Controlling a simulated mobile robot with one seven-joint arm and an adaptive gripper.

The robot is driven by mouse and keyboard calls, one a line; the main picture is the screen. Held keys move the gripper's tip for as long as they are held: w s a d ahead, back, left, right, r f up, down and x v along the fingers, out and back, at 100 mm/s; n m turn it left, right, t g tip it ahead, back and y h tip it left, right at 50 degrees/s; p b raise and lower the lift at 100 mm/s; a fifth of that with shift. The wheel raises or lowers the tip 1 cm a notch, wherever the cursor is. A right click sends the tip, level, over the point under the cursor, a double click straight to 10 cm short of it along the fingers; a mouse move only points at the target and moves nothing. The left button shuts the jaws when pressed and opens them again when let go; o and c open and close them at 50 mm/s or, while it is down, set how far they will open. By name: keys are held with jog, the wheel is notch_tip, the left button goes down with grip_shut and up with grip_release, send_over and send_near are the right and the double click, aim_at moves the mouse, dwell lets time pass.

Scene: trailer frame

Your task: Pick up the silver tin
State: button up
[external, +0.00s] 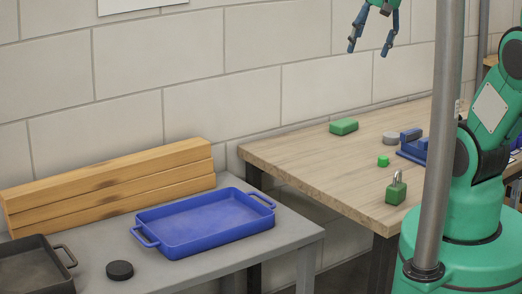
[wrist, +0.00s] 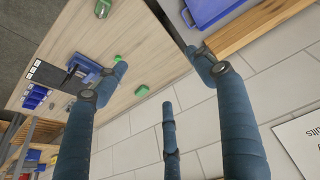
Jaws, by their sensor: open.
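The silver tin (external: 390,138) is a small, low, round grey piece on the wooden table in the external view. It stands between a green block and a blue holder-like object. I cannot make it out in the wrist view, where one of my fingers may hide it. My gripper (external: 369,48) is high up near the wall, above and to the left of the tin. Its blue-grey fingers are spread apart and empty. They also show large in the wrist view (wrist: 158,72), with wall and table behind them.
The wooden table (external: 290,157) also holds a green block (external: 344,127), a green cube (external: 383,161), a green padlock (external: 396,190) and the blue object (external: 414,147). A grey pole (external: 443,130) stands in front. A blue tray (external: 205,222) and timber (external: 110,185) lie on the left table.

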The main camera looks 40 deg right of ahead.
jog(key=w+d+n+g+p, duration=0.1)
jog(key=w+d+g+p, duration=0.15)
jog(key=w+d, duration=0.85)
jog(key=n+g+p, duration=0.2)
jog(key=n+p, duration=0.2)
jog(key=p, duration=0.4)
send_over(385, 135)
notch_tip(385, 135, down, 29)
jog(key=shift+y, duration=0.3)
jog(key=shift+f, duration=0.1)
jog(key=shift+f+p, duration=0.35)
jog(key=shift+f, duration=3.85)
jog(key=shift+f, duration=0.15)
jog(key=shift+f+p, duration=0.4)
jog(key=shift+f, duration=2.05)
